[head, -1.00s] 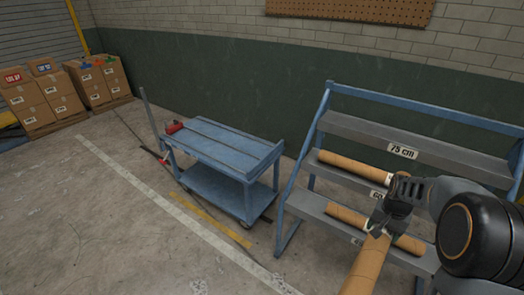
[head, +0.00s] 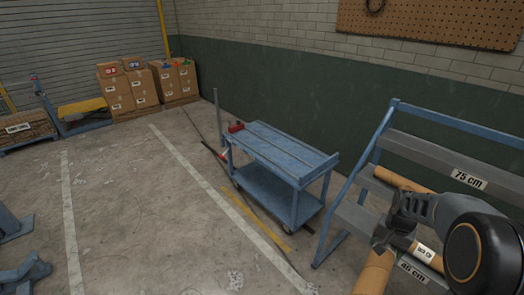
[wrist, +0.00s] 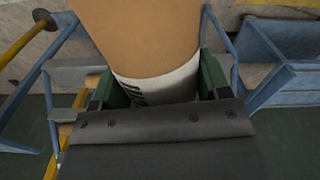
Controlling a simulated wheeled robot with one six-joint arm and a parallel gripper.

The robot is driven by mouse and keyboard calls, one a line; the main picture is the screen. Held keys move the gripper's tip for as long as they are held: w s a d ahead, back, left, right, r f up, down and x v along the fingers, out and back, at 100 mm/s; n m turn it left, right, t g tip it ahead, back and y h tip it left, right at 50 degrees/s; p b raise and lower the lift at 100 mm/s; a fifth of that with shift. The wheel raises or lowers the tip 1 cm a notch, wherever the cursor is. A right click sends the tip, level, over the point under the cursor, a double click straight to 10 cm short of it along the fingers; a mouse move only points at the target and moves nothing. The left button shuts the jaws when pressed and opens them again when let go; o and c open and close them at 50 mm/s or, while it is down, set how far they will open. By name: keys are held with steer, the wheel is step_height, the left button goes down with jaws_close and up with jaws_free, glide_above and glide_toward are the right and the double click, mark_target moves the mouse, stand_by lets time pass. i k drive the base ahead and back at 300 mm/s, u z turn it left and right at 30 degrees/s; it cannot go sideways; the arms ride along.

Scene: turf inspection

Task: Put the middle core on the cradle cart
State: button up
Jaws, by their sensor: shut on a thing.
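My gripper (head: 398,232) is shut on a tan cardboard core (head: 374,274) at the lower right of the head view. In the wrist view the core (wrist: 140,38) sits between green jaw pads, with a white label band partly hidden by the gripper. I cannot tell which core it is by length. A blue rack (head: 378,150) at the right holds another core (head: 400,180) and a lower core (head: 432,262), partly hidden by my arm.
Rack shelves carry labels, including 75 cm (head: 468,179) and 46 cm (head: 413,272). A red item (head: 236,127) sits at the cart's far-left corner. Stacked boxes (head: 130,90) stand at the back left.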

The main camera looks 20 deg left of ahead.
mark_target(273, 153)
steer(key=u, duration=0.95)
steer(key=i, duration=0.8)
steer(key=u, duration=1.1)
steer(key=i, duration=1.6)
steer(key=z, duration=0.85)
steer(key=i, duration=1.4)
steer(key=z, duration=1.05)
